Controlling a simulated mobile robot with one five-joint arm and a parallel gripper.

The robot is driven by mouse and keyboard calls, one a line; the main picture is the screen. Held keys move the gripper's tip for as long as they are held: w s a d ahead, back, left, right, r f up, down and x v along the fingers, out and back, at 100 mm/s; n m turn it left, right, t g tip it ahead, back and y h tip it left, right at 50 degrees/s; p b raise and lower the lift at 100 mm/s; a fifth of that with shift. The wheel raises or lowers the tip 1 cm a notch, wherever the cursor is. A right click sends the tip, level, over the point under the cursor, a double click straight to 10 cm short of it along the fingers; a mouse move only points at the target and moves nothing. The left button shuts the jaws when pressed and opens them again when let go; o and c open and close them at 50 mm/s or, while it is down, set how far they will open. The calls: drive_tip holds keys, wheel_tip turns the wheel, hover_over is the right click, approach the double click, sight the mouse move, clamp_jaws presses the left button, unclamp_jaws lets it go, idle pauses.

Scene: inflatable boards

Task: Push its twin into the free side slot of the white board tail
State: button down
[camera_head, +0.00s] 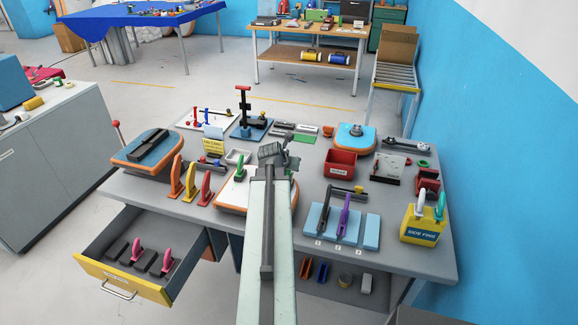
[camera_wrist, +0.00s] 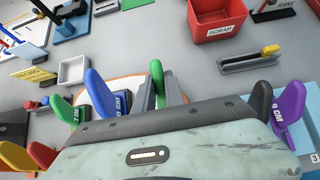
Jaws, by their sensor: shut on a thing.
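The white board tail (camera_head: 229,196) has an orange rim and lies on the grey bench, mostly behind my arm. In the wrist view its white surface (camera_wrist: 128,84) shows above my gripper. A green fin (camera_wrist: 66,109) and a blue fin (camera_wrist: 100,92) stand at the tail's left and middle; the green one also shows in the head view (camera_head: 240,173). My gripper (camera_wrist: 158,92) is shut on another green fin (camera_wrist: 157,76), over the tail's right part. The fin's lower end and the free side slot are hidden, so I cannot tell whether they touch.
Orange, yellow and red fins (camera_head: 190,181) stand left of the tail. A red scrap bin (camera_head: 340,164) stands behind right. A blue stand with a purple fin (camera_head: 344,214) is at right. A yellow side-fins box (camera_head: 421,228) is further right. An open drawer (camera_head: 130,286) projects front left.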

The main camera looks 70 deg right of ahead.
sight(289, 172)
drive_tip(key=shift+f+b, duration=1.6)
drive_tip(key=shift+b, duration=0.05)
drive_tip(key=c, duration=1.3)
unclamp_jaws()
